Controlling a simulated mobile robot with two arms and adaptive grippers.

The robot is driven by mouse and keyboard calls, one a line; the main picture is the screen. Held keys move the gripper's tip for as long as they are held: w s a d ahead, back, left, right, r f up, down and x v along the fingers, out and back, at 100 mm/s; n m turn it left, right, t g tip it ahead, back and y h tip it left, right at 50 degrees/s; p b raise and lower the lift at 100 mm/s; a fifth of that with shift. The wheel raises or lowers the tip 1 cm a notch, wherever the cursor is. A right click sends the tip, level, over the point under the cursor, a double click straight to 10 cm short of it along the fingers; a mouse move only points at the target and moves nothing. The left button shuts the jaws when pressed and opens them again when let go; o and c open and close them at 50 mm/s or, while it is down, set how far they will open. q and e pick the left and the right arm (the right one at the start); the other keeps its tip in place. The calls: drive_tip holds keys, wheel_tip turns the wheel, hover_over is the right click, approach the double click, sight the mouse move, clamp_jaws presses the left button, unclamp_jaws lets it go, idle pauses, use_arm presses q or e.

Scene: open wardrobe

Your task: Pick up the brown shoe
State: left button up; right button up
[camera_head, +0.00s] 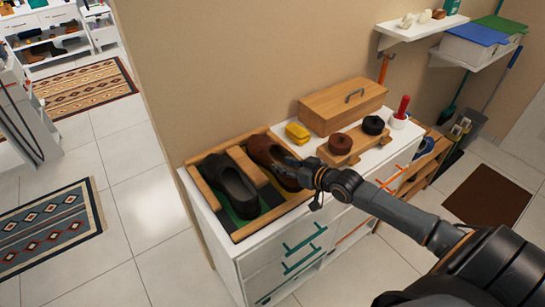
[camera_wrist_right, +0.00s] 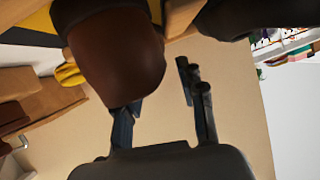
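The brown shoe (camera_head: 272,161) lies in the right compartment of a wooden-framed tray (camera_head: 209,192) on the white cabinet. My right gripper (camera_head: 292,168) is at the shoe's right side in the head view, very close to it. In the right wrist view the brown shoe (camera_wrist_right: 117,55) fills the upper left. The gripper's fingers (camera_wrist_right: 158,90) are spread apart there. The left finger's tip is hidden at the shoe; the right finger stands clear of it. Whether either touches is unclear. My left gripper is not in view.
A black shoe (camera_head: 231,185) lies in the left compartment, beyond a wooden divider (camera_head: 248,167). A yellow block (camera_head: 297,132), a wooden box (camera_head: 342,104) and a wooden stand with round pieces (camera_head: 341,144) are close behind and to the right.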

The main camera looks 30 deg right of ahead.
sight(279, 162)
drive_tip(key=x, duration=0.3)
drive_tip(key=shift+w+a+f, duration=0.1)
drive_tip(key=shift+w+f, duration=0.15)
drive_tip(key=shift+s, duration=0.1)
clamp_jaws()
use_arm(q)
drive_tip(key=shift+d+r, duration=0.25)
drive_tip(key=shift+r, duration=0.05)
use_arm(e)
drive_tip(key=shift+r, duration=0.15)
